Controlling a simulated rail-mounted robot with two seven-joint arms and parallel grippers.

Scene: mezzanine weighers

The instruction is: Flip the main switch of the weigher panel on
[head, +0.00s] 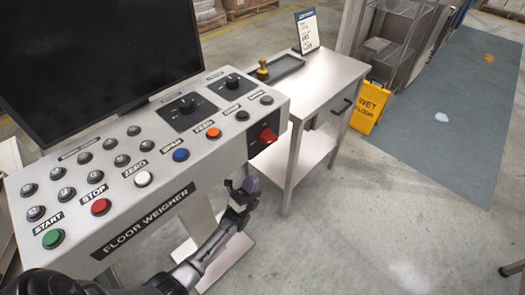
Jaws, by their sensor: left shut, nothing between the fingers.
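The weigher panel (150,215) is a grey console labelled "FLOOR WEIGHER". Its top carries a green start button (53,238), a red stop button (100,206), white, blue and orange buttons, several dark buttons and two black dials. The red rotary switch (267,136) sits on a black plate at the panel's right front end; its exact setting is too small to tell. My left gripper (250,184) is shut and empty, below and slightly left of the red switch, apart from it. My right gripper is out of view.
A dark monitor (90,50) stands behind the buttons. A side table (325,85) at right holds a black tray (283,67), a yellow-handled item (263,70) and a small sign (307,31). A yellow wet-floor sign (369,106) stands beyond.

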